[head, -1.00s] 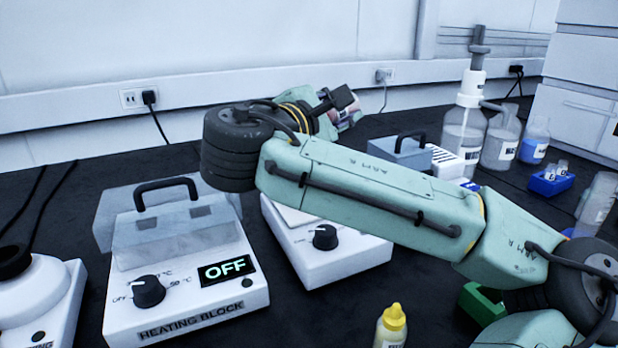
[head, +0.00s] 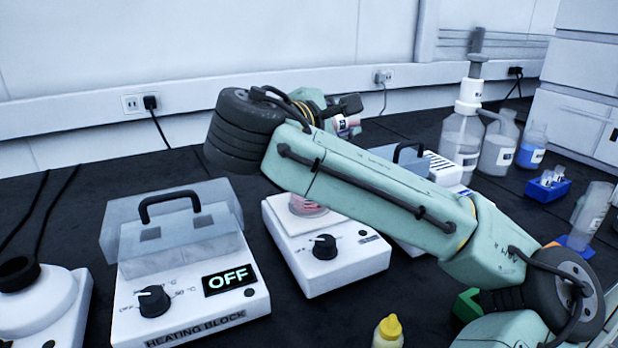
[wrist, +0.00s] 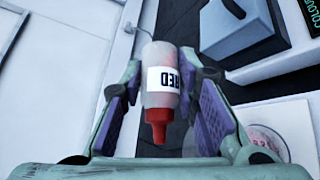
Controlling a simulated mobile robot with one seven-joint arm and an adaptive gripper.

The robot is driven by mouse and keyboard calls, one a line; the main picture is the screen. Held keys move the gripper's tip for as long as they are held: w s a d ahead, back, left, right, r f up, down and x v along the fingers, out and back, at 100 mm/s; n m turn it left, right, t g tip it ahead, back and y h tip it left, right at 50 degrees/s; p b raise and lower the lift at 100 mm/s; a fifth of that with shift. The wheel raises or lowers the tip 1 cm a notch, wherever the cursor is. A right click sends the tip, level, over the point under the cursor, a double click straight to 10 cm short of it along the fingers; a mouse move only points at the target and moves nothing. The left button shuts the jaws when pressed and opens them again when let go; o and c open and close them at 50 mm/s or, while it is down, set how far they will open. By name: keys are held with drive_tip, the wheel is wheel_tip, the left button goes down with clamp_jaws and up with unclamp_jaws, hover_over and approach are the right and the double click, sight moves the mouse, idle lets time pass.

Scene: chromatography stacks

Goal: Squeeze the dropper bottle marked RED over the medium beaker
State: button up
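The dropper bottle marked RED (wrist: 160,82) shows in the wrist view, with a white label and a red nozzle pointing to the picture's bottom. My gripper (wrist: 160,75) has its purple-padded fingers against both sides of the bottle. In the head view the bottle (head: 345,124) is held in the air beyond my arm, which hides part of it. A clear vessel with pink contents (head: 307,207) stands on a white device with a knob, partly behind my arm. It also shows at the lower right of the wrist view (wrist: 267,143). I cannot tell if it is the medium beaker.
A heating block (head: 190,290) reading OFF stands left of the white knob device (head: 330,262). A yellow-capped dropper bottle (head: 388,332) is at the front. Large bottles (head: 462,140) and a blue rack (head: 548,187) are at the back right.

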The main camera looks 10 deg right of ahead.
drive_tip(key=shift+r+m+g+y+p, duration=0.6)
drive_tip(key=shift+r+p, duration=0.55)
drive_tip(key=shift+p, duration=0.95)
drive_tip(key=shift+r+y+p, duration=0.35)
drive_tip(key=shift+y+p, duration=0.35)
drive_tip(key=shift+p, duration=0.45)
drive_tip(key=shift+f, duration=0.15)
drive_tip(key=shift+d, duration=0.15)
